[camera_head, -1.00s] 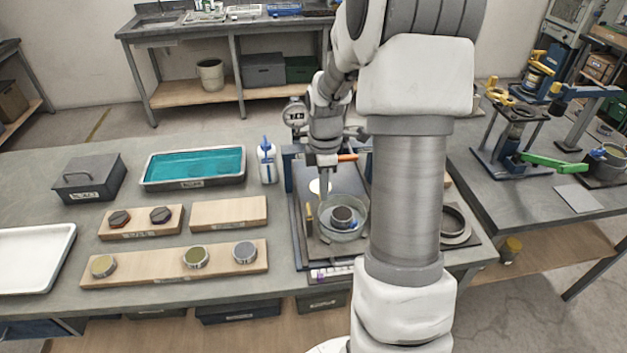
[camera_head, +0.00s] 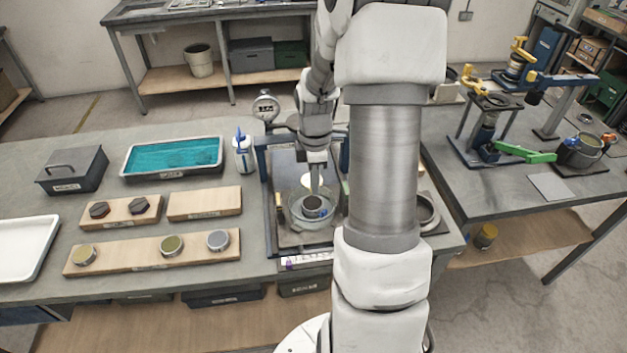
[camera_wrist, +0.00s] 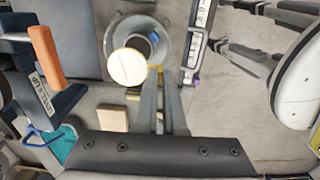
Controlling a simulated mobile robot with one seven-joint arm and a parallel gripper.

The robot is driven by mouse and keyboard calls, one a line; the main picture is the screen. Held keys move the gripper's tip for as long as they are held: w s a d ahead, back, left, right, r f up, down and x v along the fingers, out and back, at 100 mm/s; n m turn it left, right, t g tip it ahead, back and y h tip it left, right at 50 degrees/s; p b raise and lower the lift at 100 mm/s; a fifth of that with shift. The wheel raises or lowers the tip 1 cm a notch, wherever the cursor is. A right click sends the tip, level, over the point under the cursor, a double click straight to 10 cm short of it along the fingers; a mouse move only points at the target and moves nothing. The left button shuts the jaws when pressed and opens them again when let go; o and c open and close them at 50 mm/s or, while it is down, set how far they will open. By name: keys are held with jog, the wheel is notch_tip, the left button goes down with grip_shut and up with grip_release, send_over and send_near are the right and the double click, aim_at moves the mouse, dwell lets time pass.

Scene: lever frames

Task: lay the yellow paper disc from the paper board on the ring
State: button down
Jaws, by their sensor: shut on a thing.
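A pale yellow paper disc (camera_wrist: 128,67) shows in the wrist view at my fingertips, overlapping the edge of a round clear dish (camera_wrist: 120,32). My gripper (camera_wrist: 168,78) is shut on the disc near its edge. A short grey ring (camera_head: 312,206) stands inside the dish, with a dark middle. I cannot tell the exact height of the disc above the dish.
A wooden board (camera_head: 125,257) with several round pieces lies left, beside a smaller board (camera_head: 205,203). A teal tray (camera_head: 172,157), grey box (camera_head: 72,170) and white bottle (camera_head: 243,155) stand behind. A dial gauge (camera_head: 266,107) rises behind the dish. A larger ring (camera_head: 428,212) is partly hidden by my arm.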

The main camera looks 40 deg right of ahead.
jog(key=shift+f+b, duration=2.95)
jog(key=shift+f, duration=1.15)
jog(key=shift+f, duration=0.2)
jog(key=c, duration=0.9)
grip_release()
notch_tip(320, 180, up, 18)
jog(key=shift+f+p, duration=0.2)
jog(key=shift+p, duration=0.45)
